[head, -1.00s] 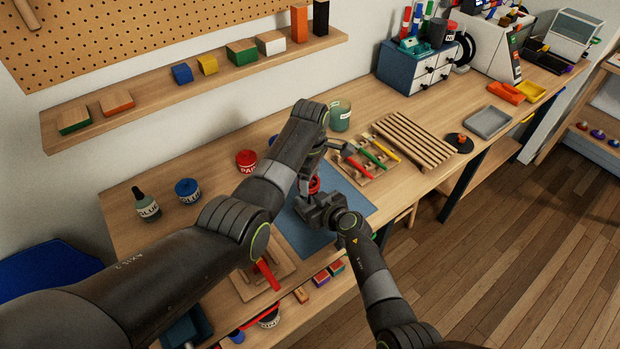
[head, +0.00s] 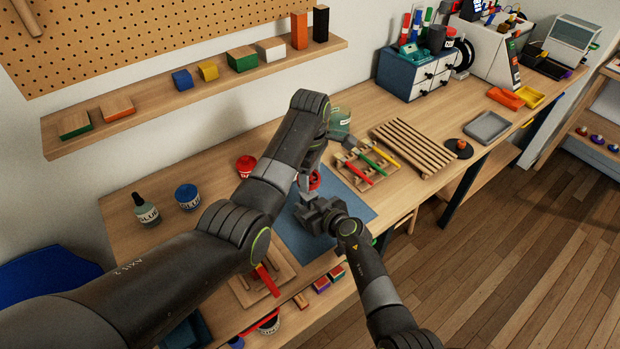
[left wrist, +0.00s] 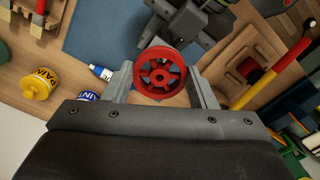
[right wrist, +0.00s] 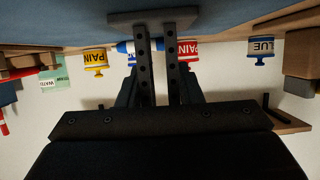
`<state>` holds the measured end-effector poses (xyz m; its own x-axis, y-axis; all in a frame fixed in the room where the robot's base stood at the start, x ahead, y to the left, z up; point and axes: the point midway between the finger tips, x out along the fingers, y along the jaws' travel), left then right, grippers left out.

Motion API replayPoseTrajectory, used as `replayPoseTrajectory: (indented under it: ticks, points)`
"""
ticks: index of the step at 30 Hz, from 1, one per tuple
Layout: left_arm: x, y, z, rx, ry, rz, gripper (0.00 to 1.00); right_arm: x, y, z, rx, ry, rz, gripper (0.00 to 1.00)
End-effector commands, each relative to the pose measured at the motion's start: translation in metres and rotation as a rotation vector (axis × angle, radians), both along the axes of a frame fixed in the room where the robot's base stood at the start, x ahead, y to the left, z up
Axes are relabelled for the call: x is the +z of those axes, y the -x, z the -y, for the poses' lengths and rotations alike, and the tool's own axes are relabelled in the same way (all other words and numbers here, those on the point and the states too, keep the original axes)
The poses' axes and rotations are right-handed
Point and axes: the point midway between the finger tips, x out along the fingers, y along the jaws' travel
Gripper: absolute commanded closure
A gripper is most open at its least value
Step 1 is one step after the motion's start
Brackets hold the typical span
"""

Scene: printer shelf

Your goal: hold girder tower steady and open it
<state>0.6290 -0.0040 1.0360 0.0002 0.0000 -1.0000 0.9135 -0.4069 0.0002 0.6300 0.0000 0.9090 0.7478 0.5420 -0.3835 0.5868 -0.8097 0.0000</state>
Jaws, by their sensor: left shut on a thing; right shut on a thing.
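The girder tower stands on the blue mat (head: 355,207), mostly hidden by my arms in the head view. Its red spoked wheel (left wrist: 160,73) sits between the fingers of my left gripper (left wrist: 163,80), which is shut on the wheel from above. In the head view a little of the wheel's red shows below my left gripper (head: 311,172). In the right wrist view, two dark perforated girders (right wrist: 145,65) stand on a grey plate (right wrist: 155,18). My right gripper (right wrist: 158,85) is shut on them from the side. It also shows low beside the tower in the head view (head: 322,215).
A glue bottle (head: 146,211), blue jar (head: 187,196) and red paint jar (head: 245,166) stand left of my left arm. A tool rack (head: 350,178) and slatted rack (head: 413,145) lie right of the mat. A board (head: 255,290) lies near the front edge.

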Motion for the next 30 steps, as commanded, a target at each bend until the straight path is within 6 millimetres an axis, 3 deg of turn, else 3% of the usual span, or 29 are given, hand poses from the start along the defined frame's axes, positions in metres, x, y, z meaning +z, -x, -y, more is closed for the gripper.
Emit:
replayPoseTrajectory:
  ticks: [4, 11, 12, 18, 30]
  points:
    - [0.015, 0.0, 0.0, 0.0, 0.0, 0.001, 0.76, -0.001, 0.0, 0.0, 0.0, 0.001, -0.001, 1.0]
    - [0.017, 0.0, 0.0, 0.0, 0.0, -0.001, 0.76, -0.001, 0.0, 0.0, 0.0, 0.001, -0.001, 1.0]
    - [0.017, 0.0, 0.0, 0.0, 0.0, -0.001, 0.76, -0.001, 0.0, 0.0, 0.0, 0.001, -0.001, 0.66]
    - [0.017, 0.0, 0.0, 0.0, 0.0, -0.001, 0.76, 0.0, 0.0, 0.0, 0.0, 0.001, -0.001, 0.42]
    - [0.022, 0.0, 0.0, 0.0, 0.0, -0.001, 0.76, 0.004, 0.006, 0.004, 0.0, -0.001, -0.001, 0.42]
